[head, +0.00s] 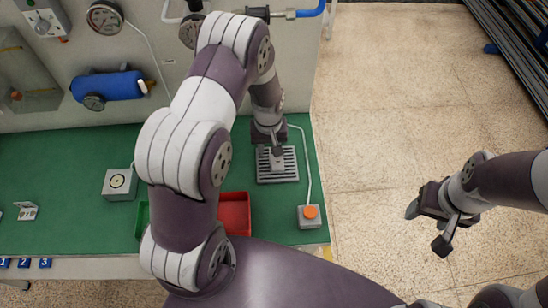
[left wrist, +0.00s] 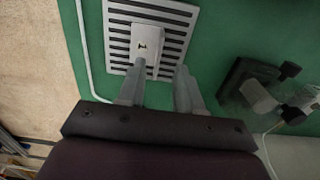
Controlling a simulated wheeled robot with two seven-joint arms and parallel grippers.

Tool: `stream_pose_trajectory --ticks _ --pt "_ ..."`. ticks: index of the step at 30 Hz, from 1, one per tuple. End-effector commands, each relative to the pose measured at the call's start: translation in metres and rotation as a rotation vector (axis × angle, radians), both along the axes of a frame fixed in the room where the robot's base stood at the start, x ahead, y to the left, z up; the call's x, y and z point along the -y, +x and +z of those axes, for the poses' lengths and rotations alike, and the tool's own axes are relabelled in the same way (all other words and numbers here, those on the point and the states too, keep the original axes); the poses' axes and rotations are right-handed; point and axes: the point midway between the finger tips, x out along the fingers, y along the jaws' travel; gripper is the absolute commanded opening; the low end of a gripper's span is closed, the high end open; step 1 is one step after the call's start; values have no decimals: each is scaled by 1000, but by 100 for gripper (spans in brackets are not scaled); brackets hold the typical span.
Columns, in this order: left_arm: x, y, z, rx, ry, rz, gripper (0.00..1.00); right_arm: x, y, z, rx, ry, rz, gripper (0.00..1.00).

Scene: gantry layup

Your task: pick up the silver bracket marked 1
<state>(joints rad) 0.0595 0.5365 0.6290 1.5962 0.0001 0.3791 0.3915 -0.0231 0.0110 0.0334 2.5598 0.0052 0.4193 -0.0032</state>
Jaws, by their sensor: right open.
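The silver bracket (left wrist: 148,42) with a dark mark like a 1 lies on a slotted silver grate (left wrist: 116,15) in the left wrist view. In the head view the grate (head: 278,178) is on the green bench, and my left gripper (head: 276,150) is over its far part, hiding most of the bracket. In the left wrist view my left gripper (left wrist: 160,70) has its two fingers apart, just at the near end of the bracket; I cannot tell whether they touch it. My right gripper (head: 427,229) is open and empty over the floor at the right.
A red bin (head: 236,214) and a box with an orange button (head: 309,213) stand near the grate. A grey box with a round dial (head: 119,182) and another small numbered bracket (head: 26,211) are at the left. A blue cylinder (head: 108,86) is on the back wall.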

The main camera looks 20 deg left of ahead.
Motion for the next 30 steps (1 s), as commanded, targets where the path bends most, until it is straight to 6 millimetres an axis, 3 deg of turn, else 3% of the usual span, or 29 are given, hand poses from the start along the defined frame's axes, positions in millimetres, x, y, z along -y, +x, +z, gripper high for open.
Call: stream_pose_trajectory --ticks 4,7,15,19,30 --pt "2 -1 -23 -6 -1 -1 35 0 0 19 0 0 0 60" --pt "2 0 -41 -3 0 -1 35 0 0 20 0 0 0 60" --pt "2 0 -50 -1 0 -1 35 0 0 19 0 0 0 60" --pt "2 0 -50 -1 0 -1 0 0 0 19 0 0 0 60" --pt "2 1 -48 0 0 -1 0 0 0 18 0 0 0 60"
